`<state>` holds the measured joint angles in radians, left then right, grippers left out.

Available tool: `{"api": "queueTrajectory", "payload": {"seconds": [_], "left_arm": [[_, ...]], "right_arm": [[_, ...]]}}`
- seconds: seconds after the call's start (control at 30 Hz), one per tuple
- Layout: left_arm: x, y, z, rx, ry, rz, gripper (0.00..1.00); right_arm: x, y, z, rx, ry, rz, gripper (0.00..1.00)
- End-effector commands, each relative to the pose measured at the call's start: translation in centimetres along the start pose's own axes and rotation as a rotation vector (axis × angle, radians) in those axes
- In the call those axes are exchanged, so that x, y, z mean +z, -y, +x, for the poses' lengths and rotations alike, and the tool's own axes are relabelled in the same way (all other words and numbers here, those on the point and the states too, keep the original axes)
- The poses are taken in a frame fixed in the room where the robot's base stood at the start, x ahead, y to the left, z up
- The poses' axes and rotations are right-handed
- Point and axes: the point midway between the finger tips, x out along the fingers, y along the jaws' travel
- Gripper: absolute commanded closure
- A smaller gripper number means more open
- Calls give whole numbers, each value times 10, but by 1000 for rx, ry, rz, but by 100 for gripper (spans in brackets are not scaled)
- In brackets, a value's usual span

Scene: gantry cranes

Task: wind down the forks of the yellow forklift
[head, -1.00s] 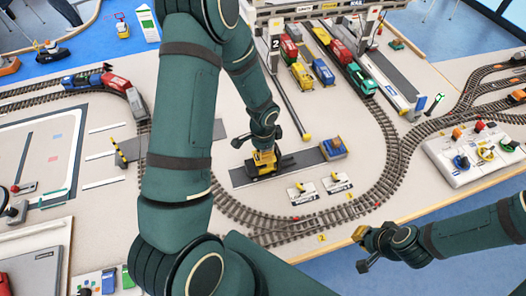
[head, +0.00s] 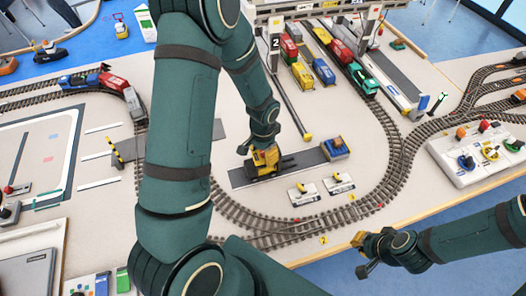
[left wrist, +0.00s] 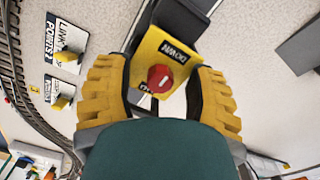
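The yellow forklift (head: 264,163) stands on a dark grey strip in the middle of the layout. In the left wrist view its yellow panel (left wrist: 150,51) carries a round red knob (left wrist: 160,79) and a label reading DOWN. My left gripper (head: 263,151) is over the forklift, pointing down. In the left wrist view its ribbed yellow fingers (left wrist: 160,92) stand apart on either side of the knob, with gaps to it. My right gripper (head: 362,254) is open and empty, off the table's front edge.
A blue cart (head: 335,149) sits at the strip's right end. Two small lever plates (head: 303,193) lie in front of the strip. Curved rail track (head: 400,165) runs around them. A control box (head: 475,152) with coloured knobs is at the right, and the gantry (head: 320,18) stands behind.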

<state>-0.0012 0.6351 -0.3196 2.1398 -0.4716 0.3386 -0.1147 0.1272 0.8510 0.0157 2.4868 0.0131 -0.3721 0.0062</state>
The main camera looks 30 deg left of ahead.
Motion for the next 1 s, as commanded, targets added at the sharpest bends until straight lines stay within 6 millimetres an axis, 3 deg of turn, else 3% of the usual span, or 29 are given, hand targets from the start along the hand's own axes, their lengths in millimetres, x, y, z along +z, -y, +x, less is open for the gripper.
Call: {"api": "queueTrajectory", "payload": {"seconds": [0.27, 0.7, 1.0], "left_arm": [[-1, 0, -14, -2, -4, 0, 45], [-1, 0, -97, -1, -5, 0, 45], [0, 0, -120, 0, -1, 0, 45]], "right_arm": [[0, 0, 0, 0, 0, 0, 100], [0, 0, 0, 0, 0, 0, 100], [0, 0, 0, 0, 0, 0, 100]]}}
